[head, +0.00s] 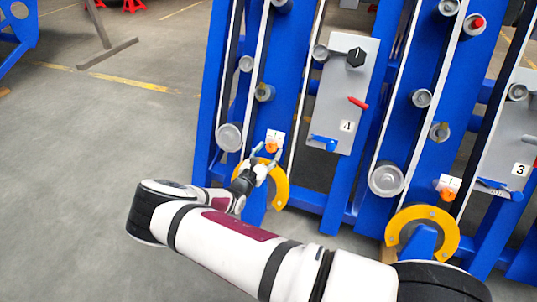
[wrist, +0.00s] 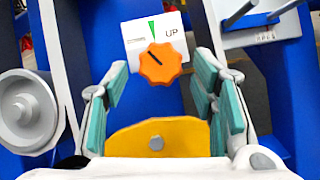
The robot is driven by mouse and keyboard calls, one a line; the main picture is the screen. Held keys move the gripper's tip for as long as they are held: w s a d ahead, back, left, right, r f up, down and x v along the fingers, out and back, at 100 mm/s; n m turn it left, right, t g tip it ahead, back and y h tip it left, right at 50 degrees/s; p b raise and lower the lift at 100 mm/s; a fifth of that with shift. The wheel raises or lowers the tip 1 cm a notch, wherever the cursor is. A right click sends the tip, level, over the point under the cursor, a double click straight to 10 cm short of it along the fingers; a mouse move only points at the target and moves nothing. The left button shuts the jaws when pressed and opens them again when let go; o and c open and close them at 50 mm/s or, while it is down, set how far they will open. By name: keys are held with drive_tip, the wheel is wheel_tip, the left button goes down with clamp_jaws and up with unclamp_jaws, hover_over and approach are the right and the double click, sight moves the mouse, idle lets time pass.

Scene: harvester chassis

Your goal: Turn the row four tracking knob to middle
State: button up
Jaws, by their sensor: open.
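The orange tracking knob (wrist: 160,63) sits on a small white plate (wrist: 138,32) with a green wedge and the word UP. The dark line on the knob points to the upper left, off the green wedge. In the head view the knob (head: 271,148) is on the blue frame, left of the panel marked 4 (head: 349,100). My gripper (head: 264,158) is just in front of it. In the wrist view my gripper (wrist: 162,78) is open, its teal pads left and right of the knob with a gap on each side. I see no contact.
A yellow curved guard (head: 280,187) lies just below the knob. A grey roller (wrist: 25,110) stands to the left in the wrist view. The row 3 knob (head: 447,193) is farther right. Open concrete floor (head: 90,150) lies to the left.

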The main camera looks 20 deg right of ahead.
drive_tip(key=shift+w+d, duration=0.15)
drive_tip(key=shift+w, duration=0.05)
drive_tip(key=c, duration=1.1)
drive_tip(key=shift+c, duration=0.2)
drive_tip(key=shift+m, duration=0.4)
drive_tip(key=m+g, duration=0.1)
drive_tip(key=m, duration=0.1)
drive_tip(key=m+g+h, duration=0.1)
drive_tip(key=m, duration=0.1)
drive_tip(key=shift+w+h, duration=0.2)
drive_tip(key=shift+h, duration=0.1)
drive_tip(key=shift+a+r+m+g+b, duration=0.1)
drive_tip(key=shift+m+g+b, duration=0.2)
drive_tip(key=shift+m+g, duration=0.45)
drive_tip(key=shift+a+r+m+g+b, duration=0.1)
drive_tip(key=shift+m+g+b, duration=0.3)
drive_tip(key=shift+m, duration=0.65)
drive_tip(key=shift+w, duration=0.1)
